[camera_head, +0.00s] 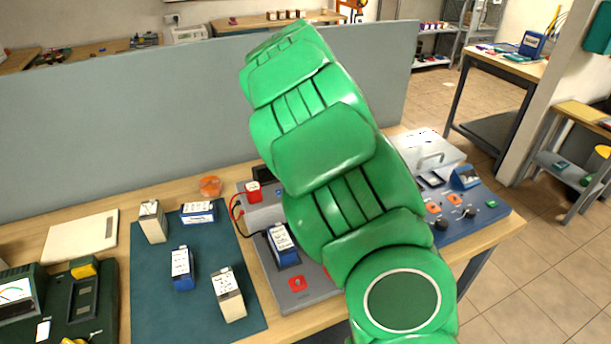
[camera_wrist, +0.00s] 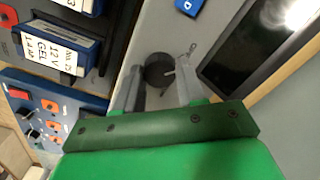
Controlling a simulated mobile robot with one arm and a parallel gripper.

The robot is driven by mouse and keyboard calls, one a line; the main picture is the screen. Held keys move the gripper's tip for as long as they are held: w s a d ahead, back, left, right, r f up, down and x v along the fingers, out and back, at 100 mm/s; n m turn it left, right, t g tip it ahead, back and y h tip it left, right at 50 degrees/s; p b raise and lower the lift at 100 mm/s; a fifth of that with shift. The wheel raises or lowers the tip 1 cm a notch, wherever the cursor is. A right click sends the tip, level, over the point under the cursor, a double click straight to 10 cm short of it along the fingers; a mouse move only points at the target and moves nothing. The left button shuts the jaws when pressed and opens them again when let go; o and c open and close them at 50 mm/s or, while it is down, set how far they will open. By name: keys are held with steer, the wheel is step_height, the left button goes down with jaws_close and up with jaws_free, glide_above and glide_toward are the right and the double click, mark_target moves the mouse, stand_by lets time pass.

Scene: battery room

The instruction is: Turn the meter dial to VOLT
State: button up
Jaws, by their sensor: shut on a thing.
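A dark round dial (camera_wrist: 157,66) sits on a light grey panel (camera_wrist: 150,25) in the wrist view. My gripper (camera_wrist: 160,82) has its two grey fingers on either side of the dial and is shut on it. The fingers cover part of the dial, so I cannot read its pointer. No VOLT marking is legible. A dark screen (camera_wrist: 245,60) lies right of the dial. In the head view my green arm hides the gripper and the dial.
A battery (camera_wrist: 58,48) stands close left of my gripper; in the head view a battery (camera_head: 283,246) sits on the grey station (camera_head: 265,215). Several batteries stand on the teal mat (camera_head: 150,300). A blue panel (camera_head: 480,228) with knobs lies right. A grey partition (camera_head: 120,120) stands behind.

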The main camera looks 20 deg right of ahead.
steer(key=m, duration=0.4)
steer(key=shift+m, duration=2.5)
steer(key=o, duration=0.8)
steer(key=shift+r, duration=0.1)
step_height(320, 180, up, 8)
steer(key=shift+f, duration=0.2)
